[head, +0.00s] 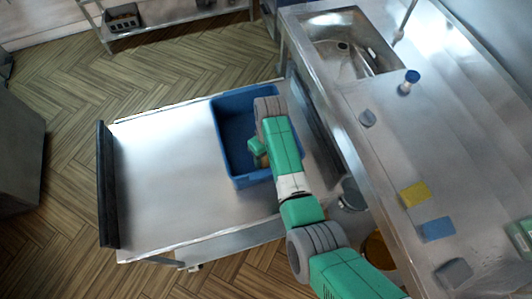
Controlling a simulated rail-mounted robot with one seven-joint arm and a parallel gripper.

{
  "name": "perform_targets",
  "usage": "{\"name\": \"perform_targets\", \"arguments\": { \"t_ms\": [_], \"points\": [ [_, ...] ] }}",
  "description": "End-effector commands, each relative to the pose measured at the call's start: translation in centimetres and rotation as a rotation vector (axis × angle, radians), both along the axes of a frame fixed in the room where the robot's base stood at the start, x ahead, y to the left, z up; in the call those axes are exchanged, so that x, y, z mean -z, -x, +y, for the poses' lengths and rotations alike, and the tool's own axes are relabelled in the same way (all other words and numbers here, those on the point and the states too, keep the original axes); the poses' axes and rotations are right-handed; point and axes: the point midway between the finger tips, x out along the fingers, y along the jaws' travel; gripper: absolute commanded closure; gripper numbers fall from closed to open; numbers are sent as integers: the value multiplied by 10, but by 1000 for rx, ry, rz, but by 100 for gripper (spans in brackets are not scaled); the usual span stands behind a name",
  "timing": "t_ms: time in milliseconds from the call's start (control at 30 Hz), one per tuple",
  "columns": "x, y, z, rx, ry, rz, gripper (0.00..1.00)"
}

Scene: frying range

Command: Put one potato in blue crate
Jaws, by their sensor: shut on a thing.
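The blue crate (250,180) stands on the steel cart (165,180), at its right side. My arm reaches over the crate from the lower right and covers much of its right half. My gripper (258,158) is at the crate's opening, seen from above. It is shut on a small brownish thing, likely a potato (264,161), which shows only in part beside the green hand. I cannot tell how high it is above the crate floor. The visible left part of the crate's inside looks empty; the rest is hidden by my arm.
A steel counter with a sink (345,45) runs along the right. On it are a blue-topped shaker (409,82), a yellow sponge (414,194), a blue sponge (437,229) and grey pieces. The cart's left part is bare, with a dark handle (106,185) at its edge.

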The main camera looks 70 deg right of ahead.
Motion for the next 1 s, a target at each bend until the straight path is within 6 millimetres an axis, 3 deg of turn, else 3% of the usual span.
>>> {"name": "perform_targets", "arguments": {
  "t_ms": [200,233,300,333,667,1000],
  "points": [
    [4,0,0,0,0,0,76],
    [3,0,0,0,0,0,45],
    [2,0,0,0,0,0,32],
    [2,0,0,0,0,0,29],
    [-5,0,-1,0,2,-1,29],
    [-85,-2,-16,0,3,-3,29]
  ]
}}
